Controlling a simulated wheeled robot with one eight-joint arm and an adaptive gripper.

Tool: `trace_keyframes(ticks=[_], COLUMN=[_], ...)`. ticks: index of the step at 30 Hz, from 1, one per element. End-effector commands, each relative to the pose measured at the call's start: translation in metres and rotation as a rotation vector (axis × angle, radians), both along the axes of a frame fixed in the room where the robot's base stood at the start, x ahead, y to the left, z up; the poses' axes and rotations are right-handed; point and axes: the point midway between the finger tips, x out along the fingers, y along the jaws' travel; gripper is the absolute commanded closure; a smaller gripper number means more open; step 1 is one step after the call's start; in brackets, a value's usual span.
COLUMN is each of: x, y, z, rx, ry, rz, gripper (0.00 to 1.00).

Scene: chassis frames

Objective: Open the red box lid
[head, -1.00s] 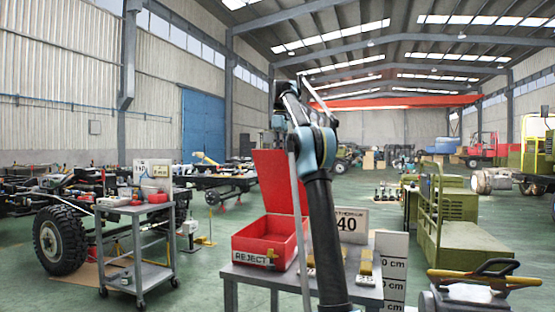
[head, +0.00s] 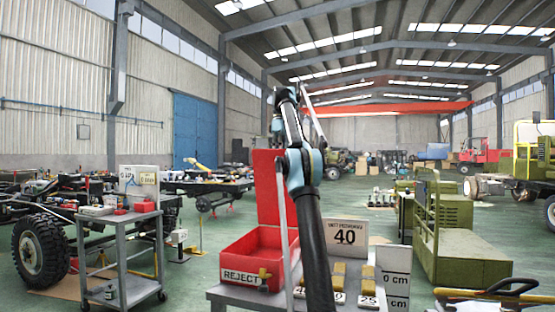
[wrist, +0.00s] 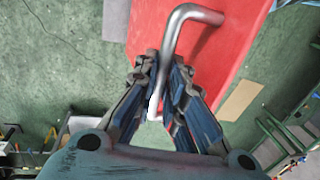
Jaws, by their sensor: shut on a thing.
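The red box (head: 250,262) stands on a grey table, with REJECT lettered on its front. Its lid (head: 268,190) is raised roughly upright at the back, and the box's inside shows. My arm hides the right part of the lid and box. In the wrist view the red lid (wrist: 210,60) carries a bent metal handle (wrist: 168,42). My gripper (wrist: 161,78) is shut on this handle, with one blue-grey finger on each side. In the head view my gripper (head: 277,125) is small and dark above the lid, and its fingers cannot be made out.
A grey cart (head: 120,225) with small items stands left. A green machine frame (head: 450,245) stands right. Open green floor lies behind the table.

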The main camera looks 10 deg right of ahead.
Motion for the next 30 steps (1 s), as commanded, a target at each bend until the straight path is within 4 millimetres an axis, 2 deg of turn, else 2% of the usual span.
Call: trace_keyframes(ticks=[15, 16, 18, 30], x=[-0.0026, -0.0027, -0.0025, -0.0013], y=[-0.0073, -0.0075, -0.0078, -0.0080], z=[0.0023, 0.0023, 0.0021, 0.0010], rx=[0.002, 0.002, 0.002, 0.001], ry=[0.009, 0.009, 0.009, 0.005], rz=[-0.006, -0.006, -0.007, -0.008], gripper=[1.00, 0.85, 0.69, 0.69])
